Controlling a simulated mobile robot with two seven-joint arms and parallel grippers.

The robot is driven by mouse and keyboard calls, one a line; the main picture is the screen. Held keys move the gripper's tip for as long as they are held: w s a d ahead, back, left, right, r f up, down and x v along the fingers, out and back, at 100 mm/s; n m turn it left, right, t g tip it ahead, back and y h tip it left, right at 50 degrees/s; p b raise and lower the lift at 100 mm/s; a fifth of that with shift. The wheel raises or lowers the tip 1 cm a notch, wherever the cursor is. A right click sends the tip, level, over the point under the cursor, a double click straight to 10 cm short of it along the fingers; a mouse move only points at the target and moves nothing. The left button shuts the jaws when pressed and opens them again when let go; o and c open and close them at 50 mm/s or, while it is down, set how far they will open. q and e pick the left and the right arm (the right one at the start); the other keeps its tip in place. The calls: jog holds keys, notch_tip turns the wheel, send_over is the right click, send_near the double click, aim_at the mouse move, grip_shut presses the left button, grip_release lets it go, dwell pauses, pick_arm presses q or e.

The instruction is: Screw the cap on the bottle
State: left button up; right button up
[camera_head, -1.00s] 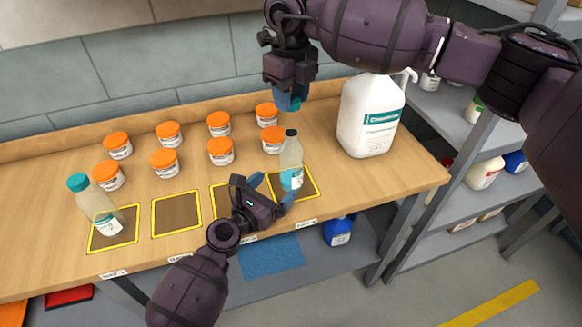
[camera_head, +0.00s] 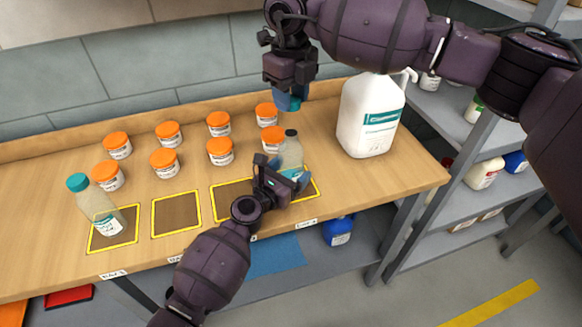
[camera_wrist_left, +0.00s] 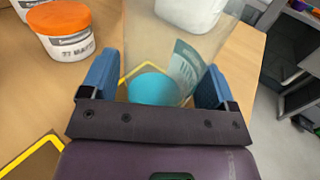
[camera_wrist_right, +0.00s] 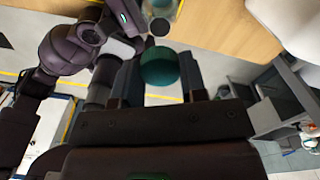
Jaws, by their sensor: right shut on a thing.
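The clear bottle (camera_head: 291,153) with a dark, capless neck stands upright on the right yellow-edged mat (camera_head: 312,190). My left gripper (camera_head: 283,178) is low at the bottle, its open blue fingers on either side of it. In the left wrist view the bottle (camera_wrist_left: 160,45) lies between the fingers; I cannot tell whether they touch it. My right gripper (camera_head: 288,100) is above the bottle, shut on the teal cap (camera_wrist_right: 158,66). The right wrist view shows the bottle's dark neck (camera_wrist_right: 159,27) beyond the cap, apart from it.
Several orange-lidded jars (camera_head: 220,150) stand behind the mats. A teal-capped bottle (camera_head: 97,207) stands on the left mat. A large white jug (camera_head: 369,115) stands right of the bottle. Grey shelves (camera_head: 450,150) are to the right of the wooden bench.

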aim_at(291, 133)
pick_arm(q)
jog(key=c, duration=1.1)
jog(key=shift+o, duration=0.2)
pick_arm(e)
jog(key=shift+f, duration=2.5)
jog(key=shift+f, duration=0.85)
jog(key=shift+f, duration=0.6)
